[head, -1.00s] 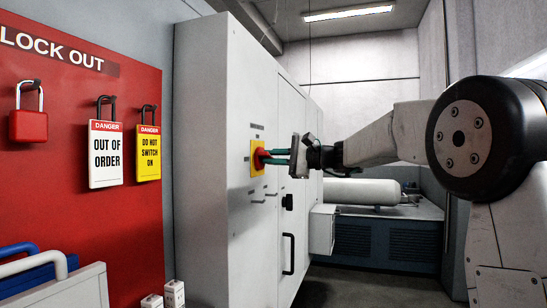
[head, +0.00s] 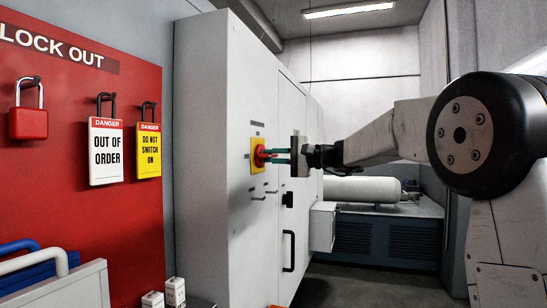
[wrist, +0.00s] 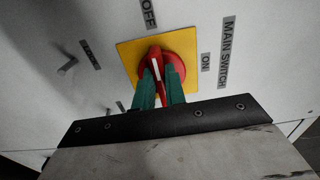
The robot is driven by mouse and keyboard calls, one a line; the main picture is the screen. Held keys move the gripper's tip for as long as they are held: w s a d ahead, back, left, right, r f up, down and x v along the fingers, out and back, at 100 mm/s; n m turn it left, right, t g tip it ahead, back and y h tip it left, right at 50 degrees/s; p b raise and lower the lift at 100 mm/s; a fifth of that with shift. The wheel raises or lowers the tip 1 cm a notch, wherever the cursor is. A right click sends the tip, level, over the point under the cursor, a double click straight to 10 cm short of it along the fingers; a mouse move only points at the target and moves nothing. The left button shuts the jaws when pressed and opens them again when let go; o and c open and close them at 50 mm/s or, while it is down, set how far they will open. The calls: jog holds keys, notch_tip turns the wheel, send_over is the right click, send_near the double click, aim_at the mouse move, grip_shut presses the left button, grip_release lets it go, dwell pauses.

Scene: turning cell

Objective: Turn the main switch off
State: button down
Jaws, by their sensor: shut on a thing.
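The main switch is a red rotary knob (wrist: 176,67) on a yellow square plate (wrist: 190,88), with a white mark on its ridge. It also shows in the head view as a red knob (head: 259,156) on the cabinet's front. My gripper (wrist: 160,88) is shut on the knob's ridge, one green finger on each side. In the wrist view the ridge points roughly toward the OFF label (wrist: 148,13). The ON label (wrist: 206,62) is to the right of the plate, beside the MAIN SWITCH label (wrist: 227,52). The fingers hide the lower part of the knob.
The grey cabinet (head: 210,120) has a black door handle (head: 288,251) below the switch. A red lockout board (head: 130,240) at left holds a red padlock (head: 28,124), an out-of-order tag (head: 105,160) and a do-not-switch-on tag (head: 148,158). Open floor (head: 345,292) lies at right.

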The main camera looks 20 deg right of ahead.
jog(key=c, duration=1.5)
grip_release()
jog(key=shift+o, duration=0.2)
jog(key=v, duration=0.8)
jog(key=shift+f, duration=0.1)
